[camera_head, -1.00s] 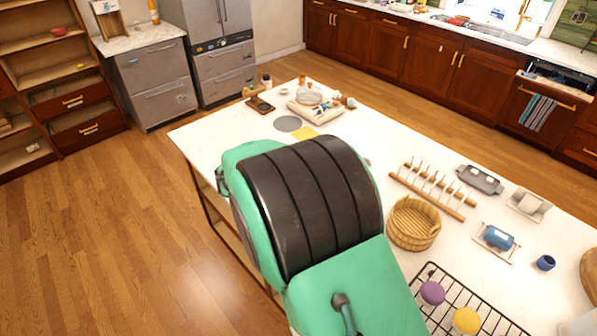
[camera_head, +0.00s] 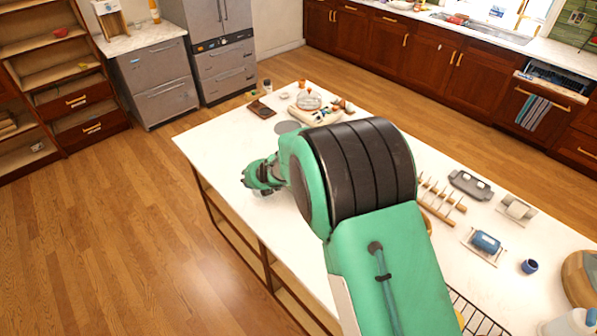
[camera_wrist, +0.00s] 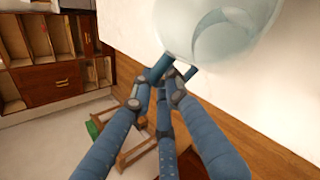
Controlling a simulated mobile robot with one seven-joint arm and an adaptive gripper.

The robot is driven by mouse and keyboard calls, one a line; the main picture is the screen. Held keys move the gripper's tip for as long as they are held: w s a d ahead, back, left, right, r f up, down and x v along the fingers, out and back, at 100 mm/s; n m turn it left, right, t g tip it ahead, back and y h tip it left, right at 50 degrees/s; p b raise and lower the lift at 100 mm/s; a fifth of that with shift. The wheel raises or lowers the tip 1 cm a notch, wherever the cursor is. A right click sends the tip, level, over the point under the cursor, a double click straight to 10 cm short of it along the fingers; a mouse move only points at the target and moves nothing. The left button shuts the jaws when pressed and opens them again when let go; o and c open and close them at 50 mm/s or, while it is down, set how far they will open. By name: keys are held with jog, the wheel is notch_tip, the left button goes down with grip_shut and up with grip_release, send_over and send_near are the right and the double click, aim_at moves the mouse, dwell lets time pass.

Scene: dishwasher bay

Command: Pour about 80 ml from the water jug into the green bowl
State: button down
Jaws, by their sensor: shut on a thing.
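In the wrist view my gripper (camera_wrist: 170,76) is shut on the handle of the water jug (camera_wrist: 225,28), a clear, round-bodied vessel at the top of the picture. A curved edge shows inside it, but I cannot tell the water level or the jug's tilt. The jug is over or close to the white counter top, and its upper part is cut off by the picture edge. I cannot make out the green bowl in either current view.
The white island (camera_head: 215,150) is clear at its near left. A glass vessel (camera_head: 309,101) and small items stand at its far end. A wooden peg rack (camera_head: 440,205), a grey tray (camera_head: 470,185), a blue item on a dish (camera_head: 486,241) and a blue cup (camera_head: 529,266) are at right.

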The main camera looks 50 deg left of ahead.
jog(key=shift+w+d+r+m+g+y+p, duration=0.15)
jog(key=shift+w+r+g+p, duration=0.1)
jog(key=shift+w+r+p, duration=0.15)
jog(key=shift+w+d+r+m+g+y+p, duration=0.15)
jog(key=shift+w+r+g+p, duration=0.15)
jog(key=shift+w+p, duration=0.2)
jog(key=w+r+g+p, duration=0.1)
jog(key=p, duration=0.1)
jog(key=w+d+r+m+g+y+p, duration=0.1)
jog(key=p, duration=0.1)
jog(key=shift+w+r, duration=0.4)
jog(key=shift+w+d+f, duration=0.1)
jog(key=shift+w+f, duration=0.05)
jog(key=shift+f, duration=0.1)
jog(key=shift+w+m+g+y, duration=0.15)
jog(key=shift+m+g+y, duration=0.15)
jog(key=shift+g, duration=0.05)
jog(key=shift+w+d+r+m+g+y, duration=0.25)
jog(key=shift+w+r+m+g+y, duration=0.2)
jog(key=shift+w, duration=0.25)
jog(key=shift+w+d+r+m+g+y, duration=0.25)
jog(key=shift+w+r+m+g+y, duration=0.1)
jog(key=shift+w+r+g, duration=0.3)
jog(key=shift+w+d+f, duration=0.1)
jog(key=shift+w+d, duration=0.05)
jog(key=shift+w, duration=0.25)
